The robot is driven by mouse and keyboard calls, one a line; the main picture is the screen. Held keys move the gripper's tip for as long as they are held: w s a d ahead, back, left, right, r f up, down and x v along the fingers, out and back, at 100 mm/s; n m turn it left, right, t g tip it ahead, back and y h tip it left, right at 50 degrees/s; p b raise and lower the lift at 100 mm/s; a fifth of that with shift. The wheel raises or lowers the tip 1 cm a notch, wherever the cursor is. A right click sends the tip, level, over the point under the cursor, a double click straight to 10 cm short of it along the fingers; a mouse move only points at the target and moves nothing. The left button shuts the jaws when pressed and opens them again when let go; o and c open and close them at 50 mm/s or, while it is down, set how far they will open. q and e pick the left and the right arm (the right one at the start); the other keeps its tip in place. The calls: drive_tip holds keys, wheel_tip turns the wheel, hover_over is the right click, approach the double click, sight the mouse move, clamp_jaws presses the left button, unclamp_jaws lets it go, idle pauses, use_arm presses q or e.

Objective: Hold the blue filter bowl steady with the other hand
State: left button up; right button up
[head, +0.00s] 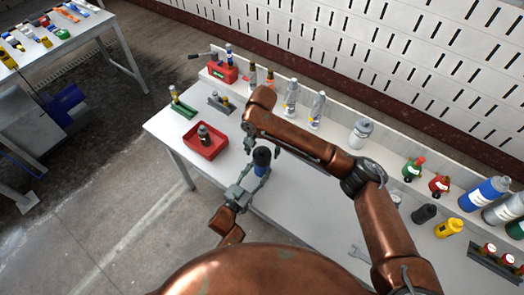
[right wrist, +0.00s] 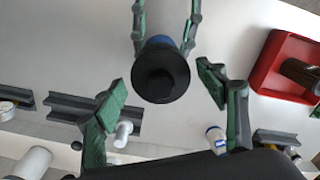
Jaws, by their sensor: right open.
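A red tray (head: 220,148) holding a dark-topped part stands left of the bowl. The table's front edge is near my left arm.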

drive_tip(key=shift+n, duration=0.8)
drive_tip(key=n, duration=0.4)
drive_tip(key=shift+n, duration=1)
drive_tip(key=n, duration=0.5)
drive_tip(key=shift+n, duration=0.5)
